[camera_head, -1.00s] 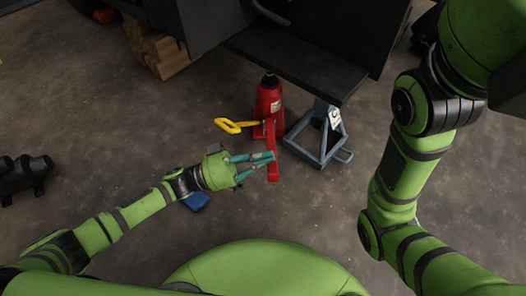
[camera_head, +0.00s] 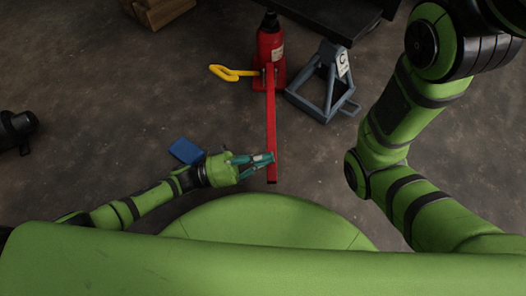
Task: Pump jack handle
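The red bottle jack (camera_head: 270,50) stands on the floor at the top middle of the head view, by the dark forklift part. Its long red handle (camera_head: 271,115) reaches from the jack toward me and ends below my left gripper. My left gripper (camera_head: 268,159) comes in from the left, and its teal fingers close on the handle close to its free end. The far side of the grip is partly hidden. My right arm stands at the right, and its gripper is out of the picture.
A yellow loop-shaped part (camera_head: 231,73) sticks out left of the jack. A grey-blue jack stand (camera_head: 322,88) stands right of it under a dark plate (camera_head: 325,14). A blue object (camera_head: 186,151) lies beside my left wrist. Wooden blocks (camera_head: 160,10) are at top left. Floor on the left is mostly clear.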

